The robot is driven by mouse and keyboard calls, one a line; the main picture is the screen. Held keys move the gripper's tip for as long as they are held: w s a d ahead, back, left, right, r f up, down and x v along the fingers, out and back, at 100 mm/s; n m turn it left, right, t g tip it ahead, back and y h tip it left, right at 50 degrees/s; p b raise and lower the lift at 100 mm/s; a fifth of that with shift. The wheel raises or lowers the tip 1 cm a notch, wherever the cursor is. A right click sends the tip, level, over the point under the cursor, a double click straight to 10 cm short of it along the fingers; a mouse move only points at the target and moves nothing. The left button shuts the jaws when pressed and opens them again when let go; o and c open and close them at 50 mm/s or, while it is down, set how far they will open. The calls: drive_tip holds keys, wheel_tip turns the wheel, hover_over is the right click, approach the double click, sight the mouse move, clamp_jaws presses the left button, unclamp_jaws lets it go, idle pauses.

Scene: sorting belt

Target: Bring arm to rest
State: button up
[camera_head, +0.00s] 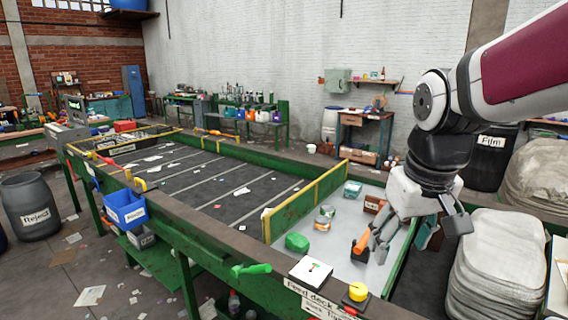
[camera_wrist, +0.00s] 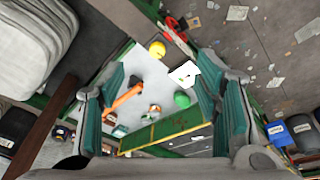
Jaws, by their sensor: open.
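My gripper (camera_head: 388,238) hangs at the right of the head view, pointing down above the pale feed deck (camera_head: 340,262). In the wrist view its two teal-padded fingers (camera_wrist: 162,100) stand wide apart with nothing between the pads. An orange-handled object (camera_head: 362,242) lies on the deck and appears close to the fingers in the head view. In the wrist view it is an orange bar (camera_wrist: 126,97) below the gap. How high the fingertips are above the deck I cannot tell.
A green lump (camera_head: 297,242), small packages (camera_head: 325,214) and a teal-topped box (camera_head: 352,188) lie on the deck. Yellow-edged boards and green rails border it. A yellow button (camera_head: 358,291) sits on the front rail. Stacked grey sacks (camera_head: 497,262) stand close on the right.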

drive_tip(key=s+m+t, duration=0.1)
drive_tip(key=s+t, duration=0.1)
drive_tip(key=s, duration=1.2)
drive_tip(key=shift+r+m+t, duration=0.3)
drive_tip(key=shift+r+m, duration=0.1)
